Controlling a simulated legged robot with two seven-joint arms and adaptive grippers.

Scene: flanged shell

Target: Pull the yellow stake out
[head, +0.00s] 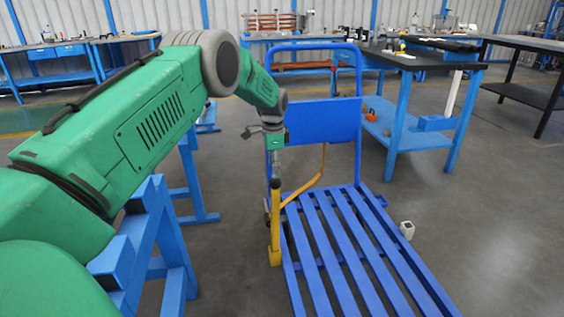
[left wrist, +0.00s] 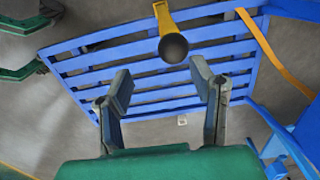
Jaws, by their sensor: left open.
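My left gripper (head: 275,172) points down over the stake's top in the head view. In the left wrist view my left gripper (left wrist: 160,82) is open, with nothing between its fingers. The knob lies beyond the fingertips, apart from them in the picture. My right gripper does not show clearly in either view.
A yellow strap (head: 311,185) runs from the cart's blue back panel (head: 323,122) down toward the stake. A blue stand (head: 150,245) is at the left under my arm. A small white block (head: 407,230) lies right of the cart.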

